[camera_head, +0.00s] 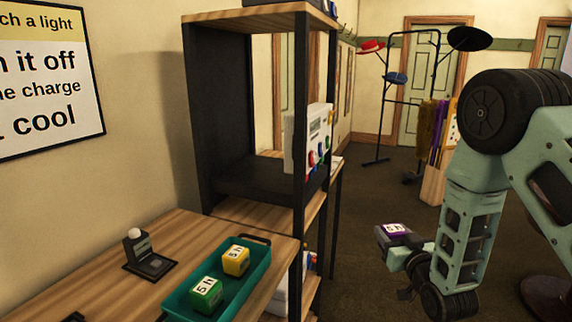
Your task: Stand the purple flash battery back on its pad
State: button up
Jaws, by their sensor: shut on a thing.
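The purple flash battery (397,230) is a small block with a white "5 h" label on its purple top. My gripper (393,257) is shut on it and holds it in the air, right of the shelf and away from the table. The fingers are partly hidden behind the battery and wrist. A black flat base with an upright block and a white dome (151,262) stands on the wooden table at the left. It may be the pad; its flat part looks empty.
A teal tray (173,301) on the wooden table (190,232) holds a green block (206,295) and a yellow block (236,261). A tall dark shelf (240,110) stands behind, with a white panel (318,135). A hat rack (385,95) stands farther back. Open floor lies between.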

jog(key=d+m+h, duration=0.1)
jog(key=d+h, duration=0.1)
jog(key=d, duration=0.4)
jog(key=shift+s+f+m+h, duration=0.2)
jog(key=shift+f+m+h, duration=0.1)
jog(key=shift+f, duration=0.1)
jog(key=shift+d, duration=0.1)
jog(key=s+a+r+n+g+y+b, duration=0.1)
jog(key=a+r+n+y, duration=0.15)
jog(key=a, duration=0.65)
jog(key=s+a+r+n+g+y+b, duration=0.15)
jog(key=a+y, duration=0.25)
jog(key=a, duration=0.4)
jog(key=s+a+r+n+y, duration=0.1)
jog(key=a+n+y, duration=0.2)
jog(key=a, duration=0.6)
jog(key=s+a+r+n+g+y+b, duration=0.1)
jog(key=s+a+r+n+g+y, duration=0.1)
jog(key=s+a, duration=0.6)
jog(key=s+a+r+n+g+y+b, duration=0.1)
jog(key=s+a+r+n+g+y, duration=0.2)
jog(key=s+a, duration=0.5)
jog(key=a+n+g+y, duration=0.1)
jog(key=a+g+y, duration=0.1)
jog(key=a+g, duration=0.1)
jog(key=shift+s+a+n, duration=0.3)
jog(key=shift+a, duration=0.25)
jog(key=shift+g, duration=0.25)
notch_tip(320, 180, down, 9)
jog(key=shift+f, duration=0.2)
